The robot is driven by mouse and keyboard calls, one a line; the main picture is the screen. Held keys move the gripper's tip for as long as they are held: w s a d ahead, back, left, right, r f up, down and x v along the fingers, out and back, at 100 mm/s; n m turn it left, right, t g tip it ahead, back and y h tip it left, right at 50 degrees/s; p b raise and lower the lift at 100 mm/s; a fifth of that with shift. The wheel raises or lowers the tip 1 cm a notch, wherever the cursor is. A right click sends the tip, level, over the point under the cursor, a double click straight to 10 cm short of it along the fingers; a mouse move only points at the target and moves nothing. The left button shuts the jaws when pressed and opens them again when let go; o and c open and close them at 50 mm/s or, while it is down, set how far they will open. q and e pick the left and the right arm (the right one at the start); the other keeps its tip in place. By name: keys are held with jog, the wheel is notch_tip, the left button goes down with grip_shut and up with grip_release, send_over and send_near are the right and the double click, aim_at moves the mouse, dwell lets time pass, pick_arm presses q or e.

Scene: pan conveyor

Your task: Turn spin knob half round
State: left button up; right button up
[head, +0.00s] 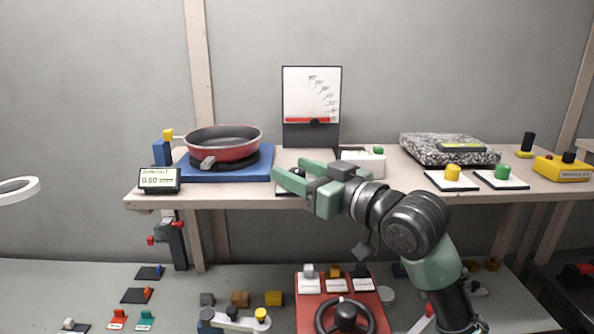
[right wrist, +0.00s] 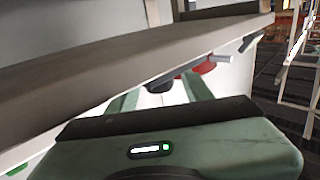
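A small dark knob (head: 297,171) shows at the shelf's front edge, partly hidden by my right gripper. I cannot read a label that marks it as the spin knob. My right gripper (head: 288,181) reaches in from the right, with its green fingers around or just before this knob; contact cannot be told. In the right wrist view the fingers (right wrist: 163,96) are spread apart, and a dark rounded piece (right wrist: 159,83) shows between and beyond them. My left gripper is not in view.
A red pan (head: 223,140) sits on a blue base (head: 255,163) left of the gripper, with a small display (head: 160,179) in front. A white box (head: 364,164) stands close to the right of the gripper. A dial board (head: 312,95) stands behind. Yellow (head: 453,172) and green (head: 502,171) knobs are farther right.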

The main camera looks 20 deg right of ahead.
jog(key=b+v, duration=0.1)
jog(key=v, duration=0.6)
jog(key=shift+s+d+b, duration=0.2)
jog(key=shift+s+b, duration=0.15)
jog(key=shift+b, duration=0.05)
jog(key=shift+f, duration=0.1)
